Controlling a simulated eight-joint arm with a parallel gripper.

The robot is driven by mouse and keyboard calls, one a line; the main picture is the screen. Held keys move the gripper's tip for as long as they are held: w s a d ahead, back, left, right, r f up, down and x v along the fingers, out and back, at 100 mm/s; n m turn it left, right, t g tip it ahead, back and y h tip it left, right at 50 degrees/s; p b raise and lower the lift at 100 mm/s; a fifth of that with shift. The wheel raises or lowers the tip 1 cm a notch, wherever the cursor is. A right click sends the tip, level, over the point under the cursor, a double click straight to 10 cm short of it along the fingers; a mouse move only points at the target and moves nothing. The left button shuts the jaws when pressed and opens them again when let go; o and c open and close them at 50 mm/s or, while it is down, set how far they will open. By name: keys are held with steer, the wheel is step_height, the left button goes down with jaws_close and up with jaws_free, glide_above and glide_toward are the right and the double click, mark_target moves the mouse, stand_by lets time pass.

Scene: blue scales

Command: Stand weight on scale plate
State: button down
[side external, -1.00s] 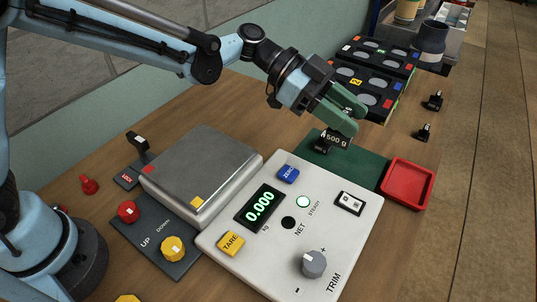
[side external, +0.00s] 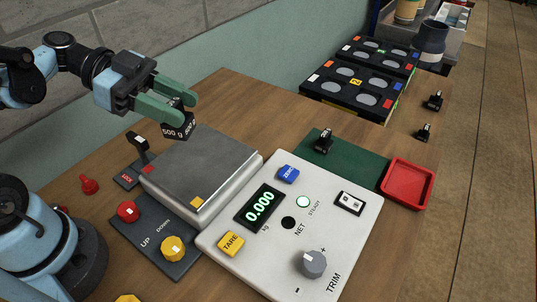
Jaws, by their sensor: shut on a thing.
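A black weight (side external: 176,127) marked "500 g" hangs between the green fingers of my gripper (side external: 178,108), which is shut on it. The weight is in the air over the back left part of the scale plate (side external: 205,165). It looks upright or slightly tilted, and I cannot tell the exact gap beneath it. The plate is grey, square and bare, with a red and a yellow corner mark.
Another black weight (side external: 323,141) stands on the green mat (side external: 350,160), beside a red tray (side external: 407,184). A lever (side external: 138,146) stands up at the plate's left. Two black weights (side external: 433,100) (side external: 424,132) stand at the right. Black racks (side external: 352,92) are at the back.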

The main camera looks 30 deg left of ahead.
steer(key=shift+s+a+f, duration=0.2)
steer(key=shift+s+a, duration=0.05)
steer(key=shift+s, duration=0.3)
steer(key=shift+s+f, duration=0.1)
steer(key=shift+f, duration=0.1)
glide_above(185, 170)
steer(key=shift+f, duration=3.8)
steer(key=c, duration=0.6)
jaws_free()
steer(key=shift+v, duration=3.75)
